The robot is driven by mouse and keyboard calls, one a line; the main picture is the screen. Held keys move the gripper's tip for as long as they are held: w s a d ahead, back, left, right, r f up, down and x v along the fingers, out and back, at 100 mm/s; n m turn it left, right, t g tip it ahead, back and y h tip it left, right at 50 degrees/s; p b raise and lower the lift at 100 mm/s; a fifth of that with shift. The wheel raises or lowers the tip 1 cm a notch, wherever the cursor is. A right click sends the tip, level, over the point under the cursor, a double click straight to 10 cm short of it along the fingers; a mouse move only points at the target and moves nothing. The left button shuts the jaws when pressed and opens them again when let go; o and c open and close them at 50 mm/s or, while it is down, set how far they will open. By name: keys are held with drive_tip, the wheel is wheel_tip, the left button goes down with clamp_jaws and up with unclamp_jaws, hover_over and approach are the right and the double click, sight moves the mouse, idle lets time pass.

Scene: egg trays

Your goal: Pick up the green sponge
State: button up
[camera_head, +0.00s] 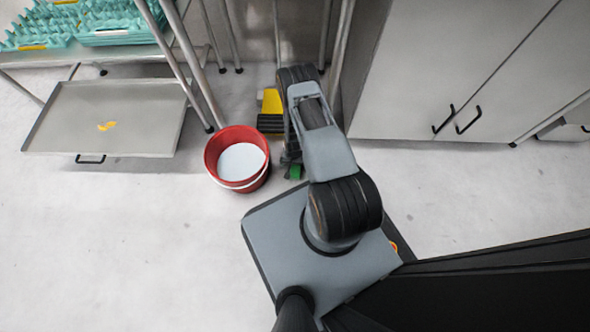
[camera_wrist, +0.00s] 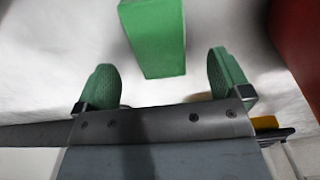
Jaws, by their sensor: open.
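The green sponge (camera_wrist: 156,38) is a green block on the pale floor, at the top centre of the wrist view. In the head view a small green patch, which looks like the sponge (camera_head: 295,172), shows beside the red bucket, partly hidden by my arm. My gripper (camera_wrist: 162,66) is open, with its two green-padded fingers apart on either side of the sponge's near end. Nothing is held between them. I cannot tell the height of the fingers above the floor.
A red bucket (camera_head: 213,160) with a white inside stands just left of the gripper; its red side (camera_wrist: 297,35) is at the wrist view's right edge. A yellow and black object (camera_head: 272,102) lies behind. A metal cart (camera_head: 60,135) is left, cabinets (camera_head: 450,70) right. Front-left floor is clear.

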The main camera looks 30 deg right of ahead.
sight(295, 167)
wheel_tip(295, 167, down, 5)
drive_tip(key=b, duration=0.3)
drive_tip(key=shift+d+f, duration=0.1)
drive_tip(key=shift+f, duration=0.05)
drive_tip(key=c, duration=1)
